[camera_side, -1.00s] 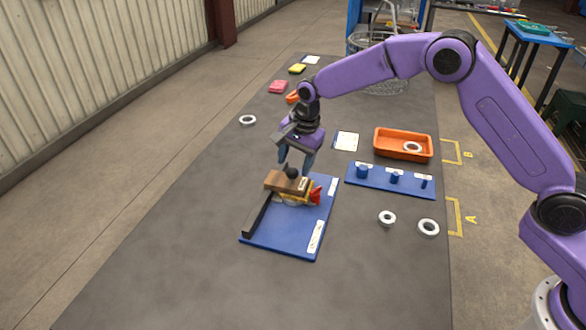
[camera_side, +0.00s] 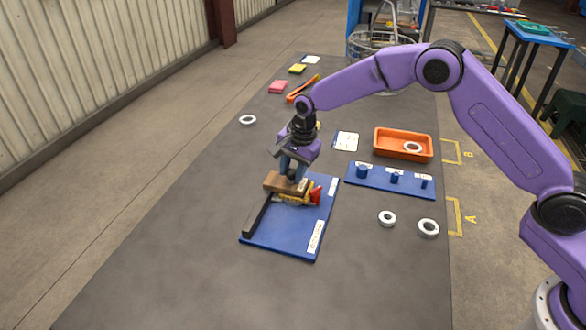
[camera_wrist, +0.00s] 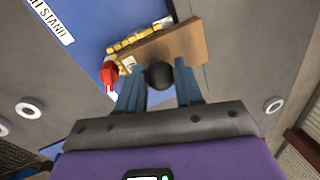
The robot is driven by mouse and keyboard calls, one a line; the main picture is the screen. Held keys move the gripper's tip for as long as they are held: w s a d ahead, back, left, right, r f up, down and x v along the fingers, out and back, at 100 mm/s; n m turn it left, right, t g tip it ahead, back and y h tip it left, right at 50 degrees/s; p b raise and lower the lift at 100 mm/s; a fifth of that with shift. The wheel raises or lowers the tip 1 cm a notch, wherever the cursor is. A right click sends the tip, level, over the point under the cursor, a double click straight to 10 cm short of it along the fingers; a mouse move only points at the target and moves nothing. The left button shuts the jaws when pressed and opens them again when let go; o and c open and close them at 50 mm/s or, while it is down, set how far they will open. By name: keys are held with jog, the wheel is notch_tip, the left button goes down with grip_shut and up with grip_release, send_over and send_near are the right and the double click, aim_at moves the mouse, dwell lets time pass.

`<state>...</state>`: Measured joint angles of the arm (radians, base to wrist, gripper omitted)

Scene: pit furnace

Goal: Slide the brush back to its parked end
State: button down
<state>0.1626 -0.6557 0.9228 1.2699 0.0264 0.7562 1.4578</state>
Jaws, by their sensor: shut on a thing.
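The brush has a brown wooden block (camera_side: 284,184) with a dark round knob, and it sits across the far part of the blue stand board (camera_side: 285,233). In the wrist view the wooden block (camera_wrist: 180,43) and the black knob (camera_wrist: 159,75) are clear. A dark rail (camera_side: 257,214) runs along the board's left side. Yellow pieces (camera_side: 294,198) and a red piece (camera_side: 316,195) show beside the block. My gripper (camera_side: 292,172) points down over the brush, its blue fingers shut on the knob. The wrist view shows one finger on either side of the knob.
A blue peg board (camera_side: 390,181) and an orange tray (camera_side: 403,145) stand to the right. White rings (camera_side: 387,218) lie near them, and another ring (camera_side: 247,120) lies at the left. The grey table in front of the stand is clear.

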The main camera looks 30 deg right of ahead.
jog(key=s+a, duration=0.7)
jog(key=shift+s+a, duration=0.35)
jog(key=shift+s, duration=0.05)
jog(key=c, duration=0.8)
grip_release()
jog(key=shift+o, duration=0.2)
notch_tip(320, 180, up, 17)
jog(key=s+d, duration=0.2)
jog(key=shift+s, duration=0.35)
jog(key=s+d+f+n, duration=0.1)
jog(key=s+d+n, duration=0.6)
jog(key=s, duration=0.3)
jog(key=s+d+f+n+g, duration=0.1)
jog(key=s+d+f+n, duration=0.1)
jog(key=s+d+n, duration=0.6)
jog(key=s+d+f+n, duration=0.1)
jog(key=s+d+n, duration=0.7)
jog(key=s, duration=0.6)
jog(key=shift+f+n+g+h, duration=0.2)
jog(key=shift+n+g+h, duration=0.1)
jog(key=shift+n+h, duration=0.1)
